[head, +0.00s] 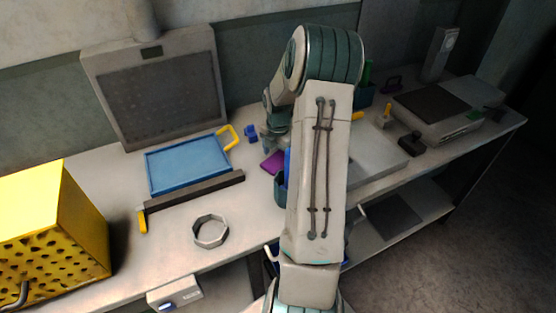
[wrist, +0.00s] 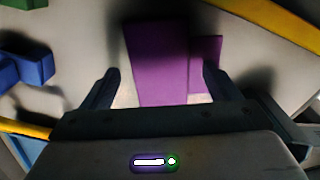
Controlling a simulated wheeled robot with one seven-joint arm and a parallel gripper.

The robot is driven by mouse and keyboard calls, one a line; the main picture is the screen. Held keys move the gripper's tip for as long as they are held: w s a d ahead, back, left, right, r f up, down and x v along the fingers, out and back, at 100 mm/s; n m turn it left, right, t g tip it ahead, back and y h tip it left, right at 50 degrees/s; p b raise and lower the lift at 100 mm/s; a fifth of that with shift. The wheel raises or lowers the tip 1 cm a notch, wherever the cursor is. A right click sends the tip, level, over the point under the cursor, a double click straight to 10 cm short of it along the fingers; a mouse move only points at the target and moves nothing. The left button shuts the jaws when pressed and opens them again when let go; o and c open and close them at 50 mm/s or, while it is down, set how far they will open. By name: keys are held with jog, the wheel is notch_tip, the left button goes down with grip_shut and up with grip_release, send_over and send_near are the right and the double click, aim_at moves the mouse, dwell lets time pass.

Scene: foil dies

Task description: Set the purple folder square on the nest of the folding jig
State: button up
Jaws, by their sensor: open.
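The purple folder (wrist: 157,60) lies in the middle of the wrist view, a tall flat piece with a smaller purple piece beside its right edge. In the head view a purple patch (head: 271,162) shows on the bench, partly hidden by my arm. My gripper (wrist: 162,86) is open, with one finger to the left of the folder and the other by the smaller purple piece. Nothing is clamped between the fingers. I cannot tell for sure which item is the folding jig. A blue flat-bedded board (head: 188,164) with a raised rim lies left of my arm.
A dark bar (head: 195,190) lies along the blue board's front, with a yellow handle (head: 228,136) behind. A small blue block (head: 250,133) stands near my gripper. A grey ring (head: 210,231) and a yellow perforated box (head: 55,222) are at left. My arm hides the bench's middle.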

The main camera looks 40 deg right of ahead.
jog(key=shift+f, duration=0.35)
jog(key=c, duration=1.2)
jog(key=shift+r, duration=0.1)
